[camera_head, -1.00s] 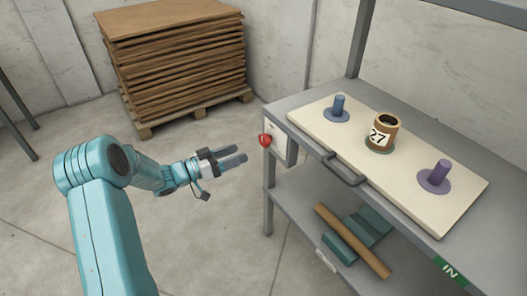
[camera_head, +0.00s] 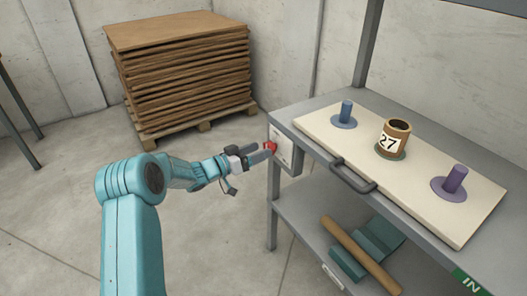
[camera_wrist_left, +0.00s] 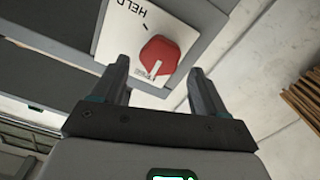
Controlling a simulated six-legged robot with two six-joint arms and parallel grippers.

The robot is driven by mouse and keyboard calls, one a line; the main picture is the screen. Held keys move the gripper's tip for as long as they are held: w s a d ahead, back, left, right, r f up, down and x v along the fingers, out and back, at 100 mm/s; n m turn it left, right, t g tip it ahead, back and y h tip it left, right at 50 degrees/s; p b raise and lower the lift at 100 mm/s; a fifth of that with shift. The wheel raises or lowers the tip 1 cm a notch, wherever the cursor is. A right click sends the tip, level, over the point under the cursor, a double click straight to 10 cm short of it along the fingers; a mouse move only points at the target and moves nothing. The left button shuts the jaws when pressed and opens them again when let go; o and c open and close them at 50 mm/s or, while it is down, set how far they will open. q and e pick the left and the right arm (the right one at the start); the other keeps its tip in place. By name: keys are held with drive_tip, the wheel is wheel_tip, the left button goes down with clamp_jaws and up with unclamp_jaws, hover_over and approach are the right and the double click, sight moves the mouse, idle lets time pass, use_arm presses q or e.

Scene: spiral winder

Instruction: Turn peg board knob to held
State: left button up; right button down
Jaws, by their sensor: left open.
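The red knob (camera_wrist_left: 160,56) sits on a white plate (camera_wrist_left: 118,38) with the word HELD printed on it. In the wrist view the knob's white pointer line aims down toward smaller lettering that I cannot read, away from HELD. My left gripper (camera_head: 268,152) is open at the knob, and in the wrist view its two fingers (camera_wrist_left: 158,85) stand on either side just short of the knob or around its edge. In the head view the knob (camera_head: 271,147) is on the bench's left end, partly hidden by the fingers. My right gripper is not in view.
A peg board (camera_head: 325,128) with a blue peg (camera_head: 346,111), a purple peg (camera_head: 454,179) and a brown spool marked 27 (camera_head: 396,136) lies on the grey bench. A handle (camera_head: 352,178) juts from its front. Stacked brown sheets (camera_head: 182,75) stand behind on the floor.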

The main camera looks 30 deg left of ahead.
use_arm(q)
drive_tip(key=shift+x, duration=1.4)
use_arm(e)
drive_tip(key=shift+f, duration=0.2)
use_arm(q)
drive_tip(key=c, duration=1.1)
drive_tip(key=shift+o, duration=0.2)
